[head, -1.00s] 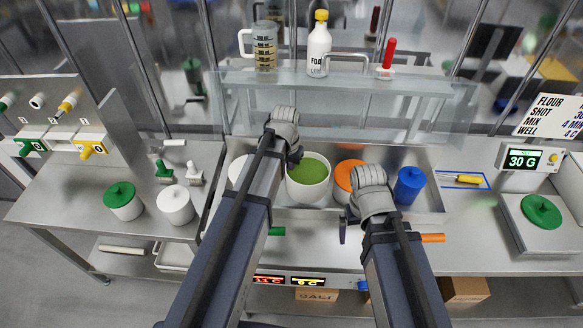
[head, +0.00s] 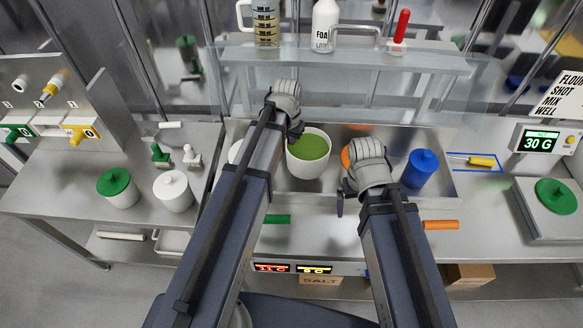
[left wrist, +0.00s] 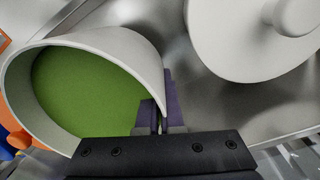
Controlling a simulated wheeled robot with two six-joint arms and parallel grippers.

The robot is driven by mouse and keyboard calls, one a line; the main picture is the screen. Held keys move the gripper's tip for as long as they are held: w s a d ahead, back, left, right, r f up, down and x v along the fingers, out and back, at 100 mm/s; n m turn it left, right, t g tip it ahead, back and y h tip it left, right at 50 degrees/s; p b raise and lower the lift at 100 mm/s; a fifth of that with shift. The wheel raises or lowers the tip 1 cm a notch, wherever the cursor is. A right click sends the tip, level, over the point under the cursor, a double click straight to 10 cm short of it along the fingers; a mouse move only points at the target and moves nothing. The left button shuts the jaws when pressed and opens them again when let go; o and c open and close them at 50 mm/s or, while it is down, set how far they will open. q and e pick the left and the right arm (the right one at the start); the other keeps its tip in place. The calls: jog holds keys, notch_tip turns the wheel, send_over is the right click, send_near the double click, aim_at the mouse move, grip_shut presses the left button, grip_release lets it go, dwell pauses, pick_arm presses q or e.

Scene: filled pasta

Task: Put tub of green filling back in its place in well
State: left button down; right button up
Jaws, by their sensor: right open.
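The tub of green filling (head: 309,168) is a white, open-topped tub with green inside. It is within the metal well (head: 446,190), between a mostly hidden white-lidded tub (head: 235,152) and an orange-topped one (head: 346,157). My left gripper (head: 296,135) is at its rim; in the left wrist view the fingers (left wrist: 160,115) close on the tub's wall (left wrist: 146,70), one inside and one outside. I cannot tell whether the tub's base rests on the well floor. My right gripper (head: 343,203) is open and empty in front of the orange-topped tub.
A blue tub (head: 420,168) stands at the well's right end. A glass shelf (head: 350,62) with a jug, bottle and red-handled tool spans behind. A green-lidded tub (head: 118,188) and white tub (head: 173,191) stand left. A scale (head: 553,207) holds a green lid at right.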

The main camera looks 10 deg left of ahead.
pick_arm(q)
jog(key=shift+f+b, duration=0.6)
jog(key=shift+f, duration=0.55)
pick_arm(e)
jog(key=shift+f, duration=1.15)
pick_arm(q)
jog(key=shift+f, duration=0.1)
pick_arm(e)
jog(key=shift+f, duration=0.1)
pick_arm(q)
notch_tip(320, 180, down, 4)
jog(key=b, duration=0.3)
jog(key=shift+r+b, duration=0.25)
jog(key=shift+b, duration=0.1)
pick_arm(e)
notch_tip(320, 180, down, 4)
jog(key=shift+r, duration=0.25)
pick_arm(q)
jog(key=shift+f, duration=0.2)
pick_arm(e)
jog(key=shift+f, duration=0.2)
pick_arm(q)
jog(key=c, duration=1.1)
grip_release()
pick_arm(e)
jog(key=shift+r, duration=0.1)
pick_arm(q)
jog(key=shift+r, duration=0.15)
